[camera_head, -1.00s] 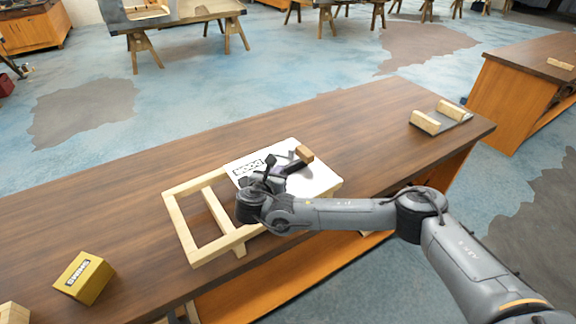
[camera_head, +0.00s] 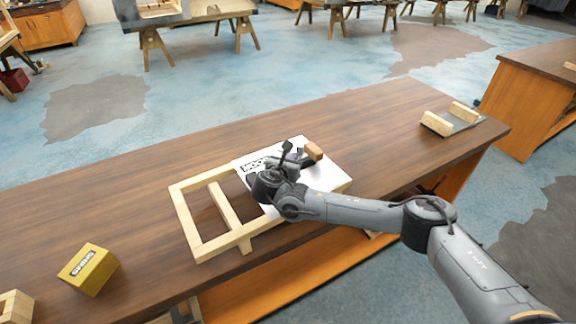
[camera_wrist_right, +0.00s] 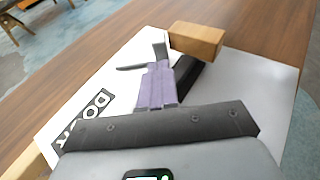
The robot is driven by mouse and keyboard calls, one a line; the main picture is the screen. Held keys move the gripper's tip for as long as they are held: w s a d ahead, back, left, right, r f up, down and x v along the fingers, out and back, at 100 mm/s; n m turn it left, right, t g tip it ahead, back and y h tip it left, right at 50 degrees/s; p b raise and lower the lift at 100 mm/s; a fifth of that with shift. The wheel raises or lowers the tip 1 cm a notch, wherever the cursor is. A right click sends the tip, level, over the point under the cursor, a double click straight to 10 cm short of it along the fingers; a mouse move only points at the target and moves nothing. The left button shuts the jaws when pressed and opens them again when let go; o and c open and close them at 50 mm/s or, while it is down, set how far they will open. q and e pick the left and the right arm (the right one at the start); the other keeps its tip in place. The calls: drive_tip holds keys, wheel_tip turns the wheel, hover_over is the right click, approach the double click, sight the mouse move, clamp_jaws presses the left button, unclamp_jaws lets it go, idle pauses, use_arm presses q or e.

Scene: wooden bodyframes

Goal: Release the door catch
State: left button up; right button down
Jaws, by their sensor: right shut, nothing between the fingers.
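A white door panel (camera_head: 325,180) with a DOOR label lies in a pale wooden frame (camera_head: 190,220) on the bench. On it is the catch, a dark bar (camera_wrist_right: 192,76) with a wooden block (camera_head: 313,150) at its end; the block also shows in the wrist view (camera_wrist_right: 196,40). My right gripper (camera_head: 297,154) is over the panel, its purple-grey fingers shut and empty. In the wrist view the fingertips (camera_wrist_right: 157,64) are beside the dark bar, left of the block; I cannot tell whether they touch. My left gripper is not in view.
A yellow labelled box (camera_head: 88,268) stands at the front left of the brown bench (camera_head: 110,210). A grey plate with two wooden blocks (camera_head: 452,120) lies at the right end. The bench behind the frame is clear.

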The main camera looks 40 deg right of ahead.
sight(299, 150)
drive_tip(key=shift+b+x, duration=0.45)
drive_tip(key=shift+x, duration=1.65)
drive_tip(key=shift+d+r+n+t+y+p, duration=0.1)
drive_tip(key=shift+d+n+t+y+p, duration=0.15)
drive_tip(key=shift+p, duration=0.3)
drive_tip(key=shift+d+n+t+y+p, duration=0.3)
drive_tip(key=shift+n+t+y+p, duration=0.25)
drive_tip(key=shift+n+t+p, duration=0.35)
drive_tip(key=shift+d+n+y+p, duration=0.1)
drive_tip(key=shift+n+y+p, duration=0.3)
drive_tip(key=shift+y, duration=0.2)
drive_tip(key=shift+t, duration=0.25)
